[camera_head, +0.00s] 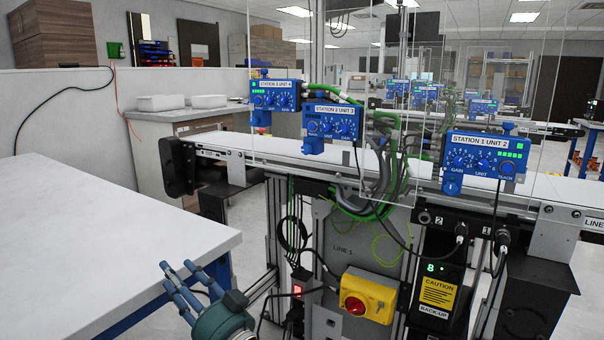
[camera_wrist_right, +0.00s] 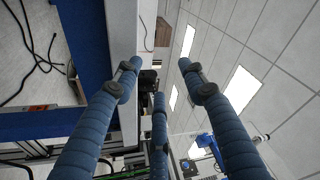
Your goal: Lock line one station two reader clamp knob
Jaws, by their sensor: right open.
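The reader labelled Station 2 (camera_head: 332,122) is a blue box with dials, mounted on the line 1 conveyor (camera_head: 274,153). A blue knob (camera_head: 313,146) hangs below it and a blue piece (camera_head: 320,94) stands on top; I cannot tell which is the clamp knob or whether it is locked. My right gripper (camera_head: 175,273) is low at the lower left, near the white table's edge and well apart from the reader. Its three blue-grey fingers are spread and empty, as the right wrist view (camera_wrist_right: 157,76) also shows. My left gripper is out of view.
Similar readers stand on either side, Station 1 (camera_head: 485,154) at right and another (camera_head: 275,95) at left. Clear panels and loose cables (camera_head: 380,165) surround the conveyor. A yellow box with a red knob (camera_head: 368,295) is below. A white table (camera_head: 100,255) fills the left.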

